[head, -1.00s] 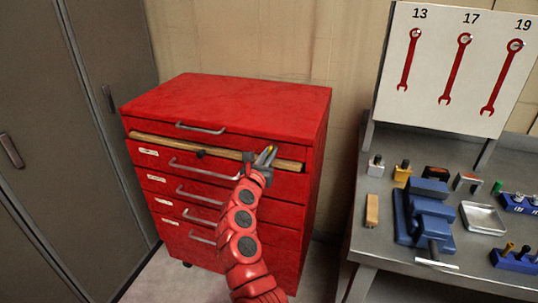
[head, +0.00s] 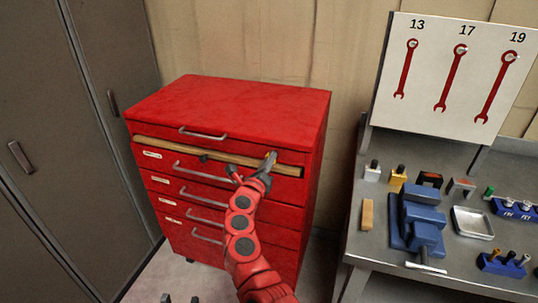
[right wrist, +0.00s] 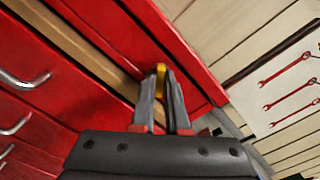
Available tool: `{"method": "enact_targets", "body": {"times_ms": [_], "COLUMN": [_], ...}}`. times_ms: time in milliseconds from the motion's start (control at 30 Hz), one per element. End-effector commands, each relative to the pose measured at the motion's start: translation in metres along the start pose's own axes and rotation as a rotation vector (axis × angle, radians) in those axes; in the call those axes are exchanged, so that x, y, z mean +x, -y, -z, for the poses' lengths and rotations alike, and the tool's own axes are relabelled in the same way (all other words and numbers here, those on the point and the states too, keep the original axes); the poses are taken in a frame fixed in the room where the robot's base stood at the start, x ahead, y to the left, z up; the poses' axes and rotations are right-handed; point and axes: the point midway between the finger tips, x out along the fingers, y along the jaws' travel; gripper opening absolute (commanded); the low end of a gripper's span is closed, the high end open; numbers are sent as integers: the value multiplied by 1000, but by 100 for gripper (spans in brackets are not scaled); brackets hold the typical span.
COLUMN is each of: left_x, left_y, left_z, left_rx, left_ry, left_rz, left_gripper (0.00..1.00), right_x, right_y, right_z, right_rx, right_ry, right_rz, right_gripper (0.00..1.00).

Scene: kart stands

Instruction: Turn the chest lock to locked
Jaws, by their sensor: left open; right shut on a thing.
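The red chest (head: 230,105) stands against the wall, with several drawers and a wooden strip (head: 180,149) across its upper front. A small yellow piece, which looks like the lock's key or knob, sits at the right end of its upper front; in the right wrist view the yellow piece (right wrist: 160,70) shows between the fingertips. My right gripper (head: 268,163) is shut on this yellow piece, and its fingers (right wrist: 163,100) hide most of it. The lock's face and markings are hidden. My left gripper (head: 181,299) shows only as two dark, separated fingertips at the bottom edge, empty and away from the chest.
A grey workbench (head: 380,250) stands to the right with a blue vise (head: 420,215), a metal tray (head: 472,222) and small parts. A wrench board (head: 440,80) rises behind it. A grey cabinet (head: 60,200) is at the left. The floor before the chest is partly clear.

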Motion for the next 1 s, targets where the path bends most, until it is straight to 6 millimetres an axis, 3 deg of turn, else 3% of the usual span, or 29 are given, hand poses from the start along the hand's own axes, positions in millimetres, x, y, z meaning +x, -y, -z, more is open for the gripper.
{"method": "enact_targets", "body": {"times_ms": [500, 1000], "left_x": [49, 75], "left_y": [2, 4], "left_z": [8, 13], "left_rx": [0, 0], "left_ry": [0, 0], "left_rz": [0, 0], "left_gripper": [50, 50], "right_x": [0, 0], "right_y": [1, -2], "right_z": [-4, -1], "right_rx": [-489, -807], "right_ry": [3, 2], "right_rz": [-2, -1], "right_gripper": [0, 0]}}
